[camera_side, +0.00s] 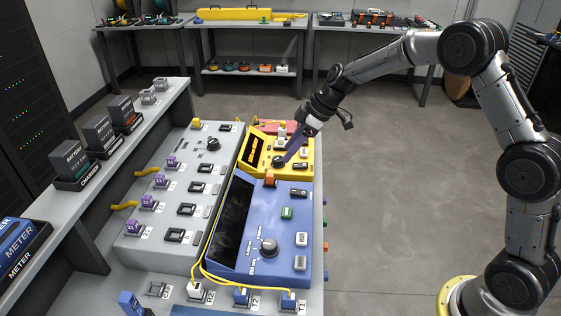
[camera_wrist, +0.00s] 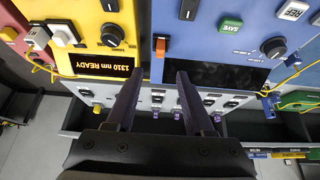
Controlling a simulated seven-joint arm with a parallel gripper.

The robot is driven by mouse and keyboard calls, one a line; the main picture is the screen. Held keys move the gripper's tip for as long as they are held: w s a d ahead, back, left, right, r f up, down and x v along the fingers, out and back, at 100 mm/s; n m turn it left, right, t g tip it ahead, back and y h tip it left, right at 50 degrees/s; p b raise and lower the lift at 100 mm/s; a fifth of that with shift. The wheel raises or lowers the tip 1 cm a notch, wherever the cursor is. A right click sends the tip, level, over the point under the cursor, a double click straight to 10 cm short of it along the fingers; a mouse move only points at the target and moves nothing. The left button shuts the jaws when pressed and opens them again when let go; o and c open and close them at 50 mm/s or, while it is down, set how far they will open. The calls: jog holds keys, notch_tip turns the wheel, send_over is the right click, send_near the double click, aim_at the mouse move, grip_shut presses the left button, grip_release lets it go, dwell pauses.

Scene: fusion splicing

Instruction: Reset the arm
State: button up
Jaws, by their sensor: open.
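My gripper (camera_side: 291,156) hangs over the bench beside the yellow device (camera_side: 258,149), with its purple fingers pointing down. In the wrist view my gripper (camera_wrist: 159,76) has its two fingers spread apart with nothing between them. The yellow device (camera_wrist: 88,18) carries a lit display (camera_wrist: 103,66) reading "1310 nm READY" and a black knob (camera_wrist: 112,34). The blue device (camera_side: 232,262) sits nearer the camera, with a dark screen (camera_side: 233,218), a knob (camera_side: 268,247) and a green button (camera_side: 287,213). I cannot tell whether the fingers touch anything.
A grey panel (camera_side: 135,242) with purple connectors and black sockets lies left of the devices. A shelf (camera_side: 140,124) further left holds batteries on chargers and meters. Yellow cables (camera_side: 207,276) run to plugs at the front. Open floor (camera_side: 400,190) lies to the right.

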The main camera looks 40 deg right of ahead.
jog(key=s+r+t, duration=0.1)
jog(key=s+r, duration=0.2)
jog(key=r, duration=0.8)
jog(key=s+a+r+t, duration=0.1)
jog(key=s+a+r, duration=0.1)
jog(key=s+r, duration=0.75)
jog(key=s+f+m+h, duration=0.2)
jog(key=s, duration=1.5)
jog(key=s+d+f+m+h, duration=0.2)
jog(key=s+d+f+m, duration=0.2)
jog(key=s+f+m, duration=0.3)
jog(key=shift+s+f+g, duration=0.15)
jog(key=shift+s+g, duration=0.25)
jog(key=shift+s, duration=0.3)
